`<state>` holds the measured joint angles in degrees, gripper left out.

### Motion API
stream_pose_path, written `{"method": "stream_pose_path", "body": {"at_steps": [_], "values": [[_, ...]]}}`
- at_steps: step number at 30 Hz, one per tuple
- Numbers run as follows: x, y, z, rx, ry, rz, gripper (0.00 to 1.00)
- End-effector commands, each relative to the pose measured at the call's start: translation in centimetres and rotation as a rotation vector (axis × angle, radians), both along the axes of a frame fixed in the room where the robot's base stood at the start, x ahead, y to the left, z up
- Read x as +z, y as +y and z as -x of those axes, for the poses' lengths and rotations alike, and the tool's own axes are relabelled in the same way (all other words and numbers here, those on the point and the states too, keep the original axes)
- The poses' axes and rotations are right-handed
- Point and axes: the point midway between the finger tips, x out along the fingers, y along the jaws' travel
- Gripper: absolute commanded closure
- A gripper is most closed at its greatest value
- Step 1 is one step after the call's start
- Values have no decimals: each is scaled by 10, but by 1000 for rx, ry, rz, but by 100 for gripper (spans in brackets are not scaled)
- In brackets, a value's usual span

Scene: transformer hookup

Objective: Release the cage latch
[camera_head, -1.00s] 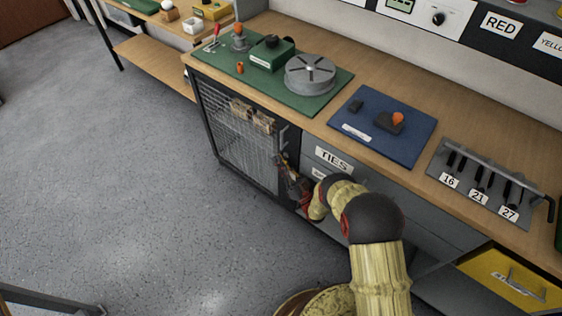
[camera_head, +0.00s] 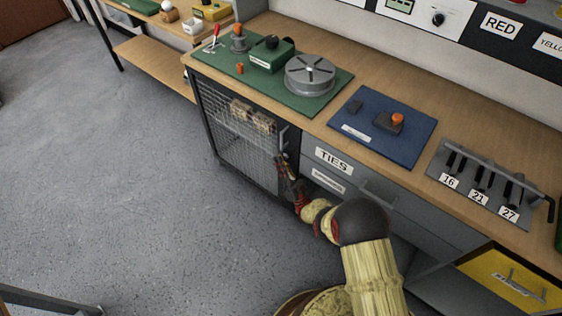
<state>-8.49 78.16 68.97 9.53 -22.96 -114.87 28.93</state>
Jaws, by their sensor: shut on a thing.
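The wire-mesh cage door (camera_head: 240,145) is under the left part of the bench and looks shut. The latch area (camera_head: 284,137) is on the dark frame at the door's right edge, with a small grey upright piece. My gripper (camera_head: 284,166) is at the right edge of the door, just below that piece. Its fingers are small and dark here and look closed on a small part of the latch, which they mostly hide. My arm reaches in from the lower right.
A drawer labelled TIES (camera_head: 334,160) with a grey handle is just right of the cage. A yellow drawer (camera_head: 510,280) stands out at the lower right. The bench top overhangs the cage and holds a green mat (camera_head: 215,62) and a blue mat (camera_head: 400,150). Open grey floor (camera_head: 130,200) lies at left.

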Motion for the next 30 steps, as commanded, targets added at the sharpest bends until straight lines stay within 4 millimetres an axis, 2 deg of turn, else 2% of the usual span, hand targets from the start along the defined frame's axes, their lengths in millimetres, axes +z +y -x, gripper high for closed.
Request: {"method": "stream_pose_path", "body": {"at_steps": [9,10,14,30], "values": [[-1,-1,0,-3,2,-1,100],[-1,-1,0,-3,2,0,91],[-1,-1,0,-3,2,0,83],[0,0,0,-2,18,22,83]]}}
